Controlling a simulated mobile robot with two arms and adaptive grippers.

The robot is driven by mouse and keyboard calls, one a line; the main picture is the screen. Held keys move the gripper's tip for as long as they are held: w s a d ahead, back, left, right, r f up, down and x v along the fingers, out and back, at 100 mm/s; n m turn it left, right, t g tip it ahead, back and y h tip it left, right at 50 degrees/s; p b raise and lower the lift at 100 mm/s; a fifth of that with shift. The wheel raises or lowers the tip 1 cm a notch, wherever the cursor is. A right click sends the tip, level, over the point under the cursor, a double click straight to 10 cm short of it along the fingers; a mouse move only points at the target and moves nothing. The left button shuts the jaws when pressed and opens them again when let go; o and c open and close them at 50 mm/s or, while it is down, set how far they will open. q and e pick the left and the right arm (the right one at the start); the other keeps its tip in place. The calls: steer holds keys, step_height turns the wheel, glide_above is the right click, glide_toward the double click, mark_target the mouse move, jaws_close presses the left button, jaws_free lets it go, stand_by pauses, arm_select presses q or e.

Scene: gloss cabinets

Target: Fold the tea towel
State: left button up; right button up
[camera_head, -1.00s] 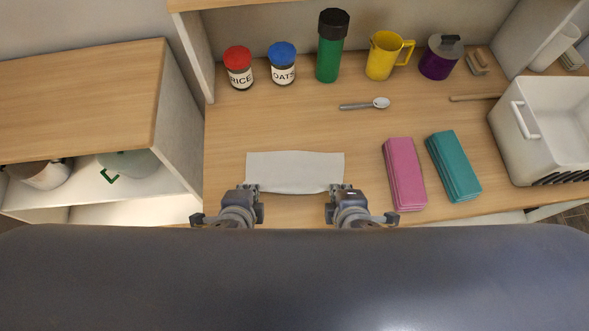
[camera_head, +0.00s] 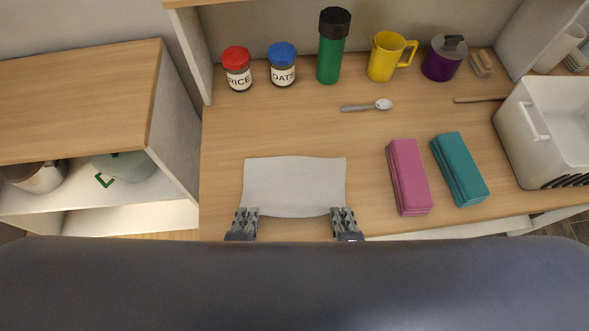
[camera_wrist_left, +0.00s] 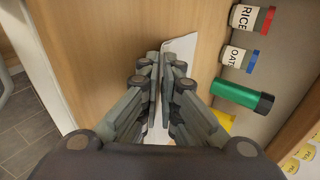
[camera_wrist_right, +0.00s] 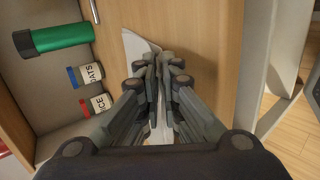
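The white tea towel (camera_head: 294,184) lies on the wooden counter near its front edge, a plain rectangle with its front edge sagging slightly between my grippers. My left gripper (camera_head: 246,210) is at its front left corner and my right gripper (camera_head: 342,210) at its front right corner. In the left wrist view the fingers (camera_wrist_left: 160,62) are closed together with the towel (camera_wrist_left: 182,48) between and beyond them. In the right wrist view the fingers (camera_wrist_right: 157,62) are likewise closed on the towel (camera_wrist_right: 135,45). The pinched corners are hidden by the fingers.
A pink folded cloth (camera_head: 408,177) and a teal one (camera_head: 460,169) lie to the right. A spoon (camera_head: 367,106) lies behind the towel. Jars, a green bottle (camera_head: 331,50), a yellow jug (camera_head: 386,58) and a purple pot (camera_head: 441,62) line the back. A white bin (camera_head: 520,130) stands far right.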

arm_select(q)
steer(key=o, duration=0.6)
arm_select(e)
steer(key=o, duration=0.7)
arm_select(q)
steer(key=shift+o, duration=0.2)
steer(key=shift+r, duration=0.1)
arm_select(e)
steer(key=shift+r, duration=0.1)
